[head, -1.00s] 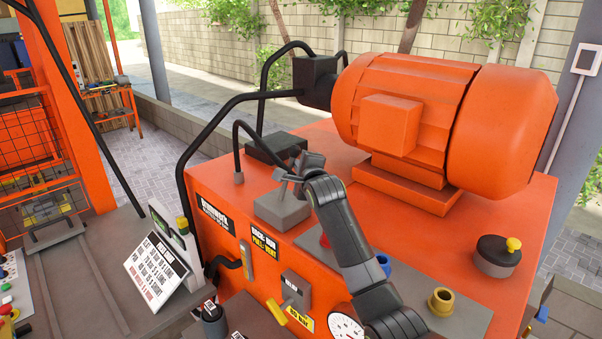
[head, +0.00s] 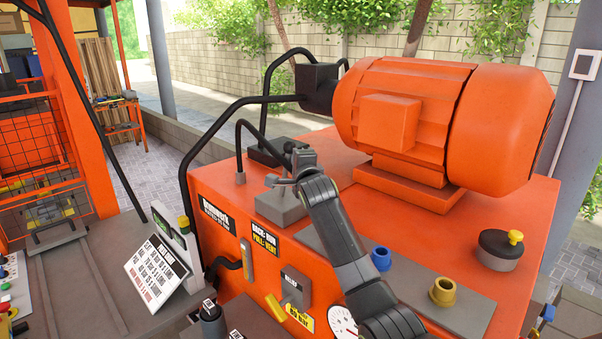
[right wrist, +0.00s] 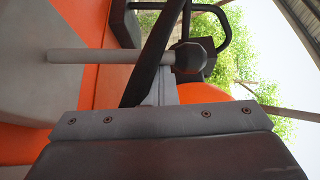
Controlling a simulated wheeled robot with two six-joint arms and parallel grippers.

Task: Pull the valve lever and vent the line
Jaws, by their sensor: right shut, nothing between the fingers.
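The grey valve block (head: 284,205) sits on top of the orange machine, behind a label reading "PULL: VENT" (head: 264,238). The lever, a grey rod with a dark round knob, shows in the right wrist view (right wrist: 110,56), with its knob (right wrist: 190,57) just past my gripper. My right gripper (head: 303,160) is shut and empty, above the block and close beside the lever's upper end. In the head view it partly hides the lever, and I cannot tell whether they touch. My left gripper is out of view.
The large orange motor (head: 405,120) stands to the right of my right gripper. Black hoses (head: 215,122) arch on the left. Blue (head: 381,258) and brass (head: 442,291) fittings and a dark yellow-topped cap (head: 500,248) stand toward the front right.

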